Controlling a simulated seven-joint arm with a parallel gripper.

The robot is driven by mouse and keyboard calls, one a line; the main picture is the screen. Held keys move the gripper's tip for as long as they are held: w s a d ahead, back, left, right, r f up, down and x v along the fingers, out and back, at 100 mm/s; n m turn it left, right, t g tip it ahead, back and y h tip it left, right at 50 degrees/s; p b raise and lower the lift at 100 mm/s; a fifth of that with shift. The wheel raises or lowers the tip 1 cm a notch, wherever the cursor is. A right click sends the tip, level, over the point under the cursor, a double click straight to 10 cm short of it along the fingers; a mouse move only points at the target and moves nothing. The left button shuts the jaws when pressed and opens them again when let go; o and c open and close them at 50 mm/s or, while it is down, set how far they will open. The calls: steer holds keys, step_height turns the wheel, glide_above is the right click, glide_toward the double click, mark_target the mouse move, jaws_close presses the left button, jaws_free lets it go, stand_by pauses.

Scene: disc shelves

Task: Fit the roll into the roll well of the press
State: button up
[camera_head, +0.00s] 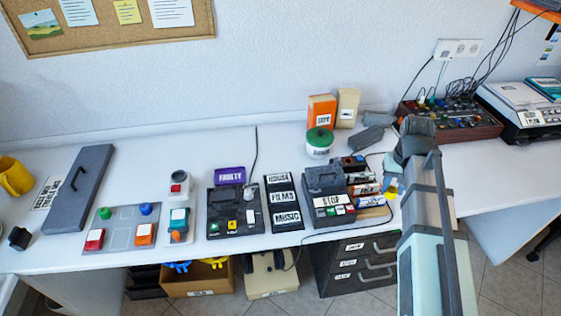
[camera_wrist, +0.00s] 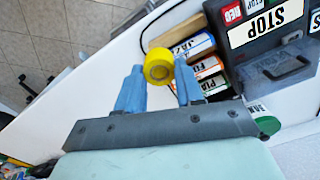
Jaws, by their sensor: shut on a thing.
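In the head view the roll (camera_head: 390,192) shows as a small yellow patch beside my arm, just right of the labelled cartons. A dark grey machine with a STOP label (camera_head: 324,182) stands left of the roll; it also shows at the top right of the wrist view (camera_wrist: 290,70). It may be the press. I cannot make out a roll well.
Several labelled cartons (camera_wrist: 195,45) lie between the roll and the STOP machine. A green-lidded jar (camera_head: 319,143) and orange box (camera_head: 321,110) stand behind. A black control box (camera_head: 235,209) and label panel (camera_head: 283,202) are further left. The bench's front edge is close to the roll.

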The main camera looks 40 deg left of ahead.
steer(key=s+a+r+n, duration=0.15)
steer(key=s+a, duration=0.35)
steer(key=a, duration=0.7)
steer(key=s+a+n, duration=0.3)
steer(key=s+a, duration=0.3)
steer(key=a, duration=0.7)
step_height(320, 180, up, 4)
glide_above(179, 176)
steer(key=shift+d+f+m, duration=0.1)
steer(key=shift+f+m, duration=0.55)
steer(key=shift+f, duration=1.85)
steer(key=shift+d+f+m, duration=0.1)
steer(key=shift+f+m, duration=0.5)
steer(key=shift+f, duration=1.85)
steer(key=shift+f, duration=0.1)
steer(key=o, duration=1)
